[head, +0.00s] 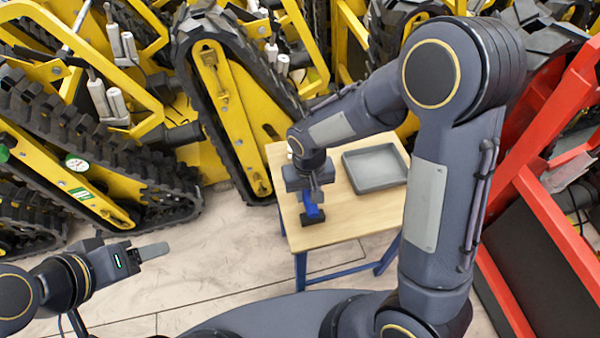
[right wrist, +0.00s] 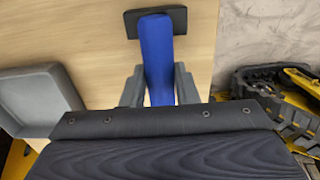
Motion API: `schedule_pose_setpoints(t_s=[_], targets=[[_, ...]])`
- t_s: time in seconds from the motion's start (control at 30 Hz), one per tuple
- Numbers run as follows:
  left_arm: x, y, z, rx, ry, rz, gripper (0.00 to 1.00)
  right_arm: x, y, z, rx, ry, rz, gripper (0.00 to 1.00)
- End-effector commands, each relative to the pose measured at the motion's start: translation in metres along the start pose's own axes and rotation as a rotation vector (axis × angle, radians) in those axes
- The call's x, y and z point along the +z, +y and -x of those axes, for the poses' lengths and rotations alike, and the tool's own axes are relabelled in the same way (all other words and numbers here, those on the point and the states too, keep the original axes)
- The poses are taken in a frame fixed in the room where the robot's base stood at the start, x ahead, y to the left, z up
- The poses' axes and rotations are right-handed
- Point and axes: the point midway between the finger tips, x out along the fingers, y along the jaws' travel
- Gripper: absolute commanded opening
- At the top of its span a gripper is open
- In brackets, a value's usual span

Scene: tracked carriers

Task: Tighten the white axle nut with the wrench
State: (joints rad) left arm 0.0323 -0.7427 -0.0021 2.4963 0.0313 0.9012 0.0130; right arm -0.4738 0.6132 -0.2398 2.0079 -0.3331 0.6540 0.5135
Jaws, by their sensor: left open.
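The wrench has a blue handle and a dark, block-like end. It shows at the wooden table (head: 345,219) in the head view (head: 314,208) and in the right wrist view (right wrist: 156,50). My right gripper (head: 313,190) is over the table, with its fingers (right wrist: 159,85) close on both sides of the blue handle and no clear gap. Whether the wrench touches the tabletop is hard to tell. My left gripper (head: 152,252) is open and empty at the lower left, over bare floor. I cannot make out a white axle nut in either view.
A grey tray (head: 375,184) sits on the table, right of the wrench. Yellow carriers with black tracks (head: 230,110) stand close behind and to the left. A red frame (head: 545,215) stands at the right. Floor is clear in front of the table.

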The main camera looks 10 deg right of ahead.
Motion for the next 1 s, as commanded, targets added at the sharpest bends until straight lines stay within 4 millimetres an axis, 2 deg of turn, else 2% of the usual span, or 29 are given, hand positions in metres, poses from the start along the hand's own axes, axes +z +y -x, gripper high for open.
schedule_pose_setpoints(t_s=[0.03, 0.1, 0.37, 1.0], targets=[[0.000, 0.000, 0.000, 0.000, 0.000, 0.000, 0.65, 0.000, 0.000, 0.000, 0.000, 0.000, 0.000, 0.07], [0.000, 0.000, 0.000, 0.000, 0.000, 0.000, 0.65, 0.000, 0.000, 0.000, 0.000, 0.000, 0.000, 0.00], [-0.001, 0.001, 0.002, 0.000, 0.000, 0.000, 0.65, 0.000, 0.000, 0.004, -0.001, 0.002, 0.000, 0.00], [-0.018, 0.017, 0.036, 0.000, 0.000, 0.000, 0.65, -0.001, 0.000, 0.054, -0.001, 0.002, 0.001, 0.00]])
